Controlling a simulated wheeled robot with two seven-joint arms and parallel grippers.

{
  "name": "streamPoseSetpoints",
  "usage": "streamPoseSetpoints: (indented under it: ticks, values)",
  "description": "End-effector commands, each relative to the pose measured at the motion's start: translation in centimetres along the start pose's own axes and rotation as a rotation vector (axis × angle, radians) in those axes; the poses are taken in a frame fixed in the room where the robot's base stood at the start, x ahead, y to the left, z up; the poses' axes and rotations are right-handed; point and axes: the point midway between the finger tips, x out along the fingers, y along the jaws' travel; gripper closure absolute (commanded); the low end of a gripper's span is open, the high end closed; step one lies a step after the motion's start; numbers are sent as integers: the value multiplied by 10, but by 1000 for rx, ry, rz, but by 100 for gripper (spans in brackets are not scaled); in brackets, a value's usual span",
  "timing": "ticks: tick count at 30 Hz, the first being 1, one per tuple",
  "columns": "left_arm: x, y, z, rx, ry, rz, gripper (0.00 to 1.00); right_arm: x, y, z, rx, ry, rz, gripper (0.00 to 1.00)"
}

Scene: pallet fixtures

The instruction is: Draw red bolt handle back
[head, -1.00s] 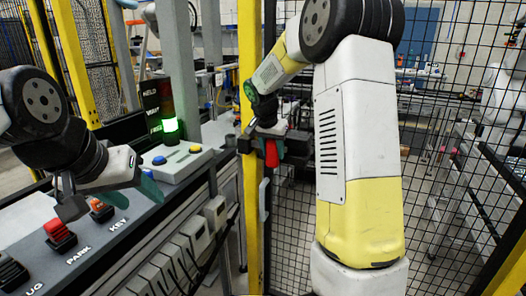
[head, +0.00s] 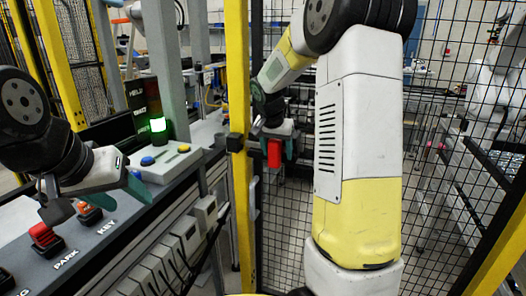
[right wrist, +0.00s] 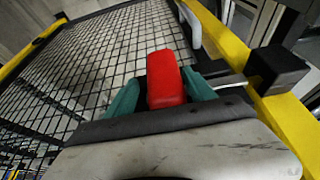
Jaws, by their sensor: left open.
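The red bolt handle (head: 274,152) is beside the yellow post, a short gap to its right in the head view. It also shows in the right wrist view as a red block (right wrist: 166,80). My right gripper (head: 277,150) has its teal fingers on either side of the handle and looks shut on it; the fingers also show in the wrist view (right wrist: 163,92). The bolt's inner part is hidden behind the gripper. My left gripper (head: 97,200) is open and empty above the control panel.
The yellow post (head: 238,110) stands left of my right gripper, with a black bracket (right wrist: 277,68) on it. Black mesh fencing (head: 455,130) fills the right side. The panel (head: 85,250) carries red and orange switches, and a button box (head: 160,163) stands behind. A green lamp glows.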

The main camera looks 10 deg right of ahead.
Motion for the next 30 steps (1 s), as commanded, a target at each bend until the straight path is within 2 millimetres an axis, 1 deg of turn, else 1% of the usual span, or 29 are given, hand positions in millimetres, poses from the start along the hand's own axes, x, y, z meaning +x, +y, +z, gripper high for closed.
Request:
streamPoseSetpoints:
  ticks: [8,11,18,21,25,30]
  values:
    - [0,0,0,0,0,0,46,-3,-2,1,-2,0,-3,37]
    - [0,0,0,0,0,0,46,-14,-3,1,-2,1,-4,37]
    - [0,0,0,0,0,0,46,-55,-2,0,-1,1,-4,37]
    - [0,0,0,0,0,0,46,-68,-2,0,-1,1,-3,37]
    - [0,0,0,0,0,0,46,-77,-1,0,-1,0,-2,37]
    - [0,0,0,0,0,0,46,-78,0,1,-1,-1,-1,37]
